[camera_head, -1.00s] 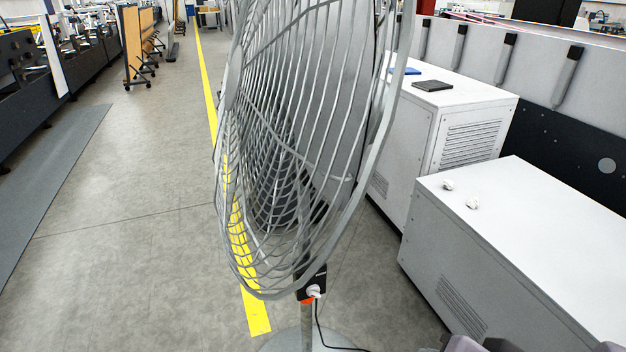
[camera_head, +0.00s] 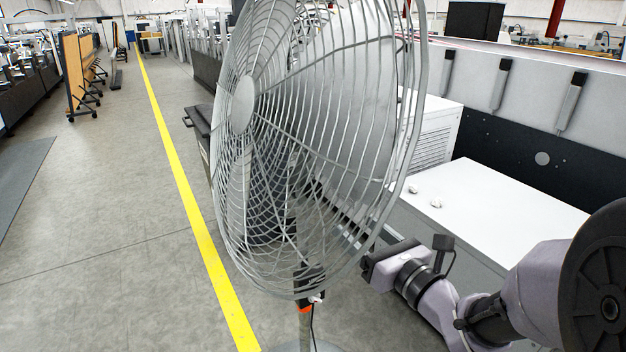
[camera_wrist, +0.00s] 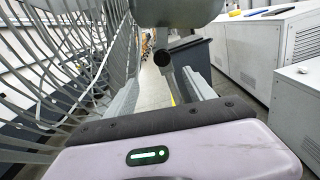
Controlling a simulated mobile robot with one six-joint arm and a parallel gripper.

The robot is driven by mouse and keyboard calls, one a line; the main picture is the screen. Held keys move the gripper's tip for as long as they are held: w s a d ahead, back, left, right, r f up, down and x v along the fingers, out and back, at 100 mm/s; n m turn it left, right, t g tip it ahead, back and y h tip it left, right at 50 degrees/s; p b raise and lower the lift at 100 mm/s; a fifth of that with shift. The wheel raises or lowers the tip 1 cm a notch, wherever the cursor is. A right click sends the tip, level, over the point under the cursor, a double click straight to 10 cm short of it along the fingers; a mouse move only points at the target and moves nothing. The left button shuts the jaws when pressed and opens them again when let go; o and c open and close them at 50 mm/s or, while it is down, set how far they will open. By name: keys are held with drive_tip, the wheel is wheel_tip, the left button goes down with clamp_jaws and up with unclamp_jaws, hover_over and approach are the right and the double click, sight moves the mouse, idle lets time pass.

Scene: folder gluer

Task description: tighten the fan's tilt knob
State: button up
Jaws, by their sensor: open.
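The fan (camera_head: 330,110) is a large grey wire cage on a pole, filling the middle of the head view. In the wrist view its cage (camera_wrist: 60,75) fills the left side. A rounded grey housing (camera_wrist: 178,8) hangs at the top there. Just below it a small dark round end (camera_wrist: 162,58), possibly the tilt knob, shows between my fingers; I cannot tell whether it is that knob. A black box with a small white knob (camera_head: 317,298) sits low on the pole. My gripper (camera_wrist: 160,80) is open and empty.
A white cabinet (camera_head: 490,205) with small white pieces on top stands right of the fan. A black cord (camera_head: 313,325) hangs by the pole. A dark bin (camera_wrist: 197,58) stands beyond my fingers. The floor left of the fan, across the yellow line (camera_head: 190,200), is clear.

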drive_tip(key=x, duration=1.7)
drive_tip(key=shift+w+d, duration=0.1)
drive_tip(key=c, duration=1.3)
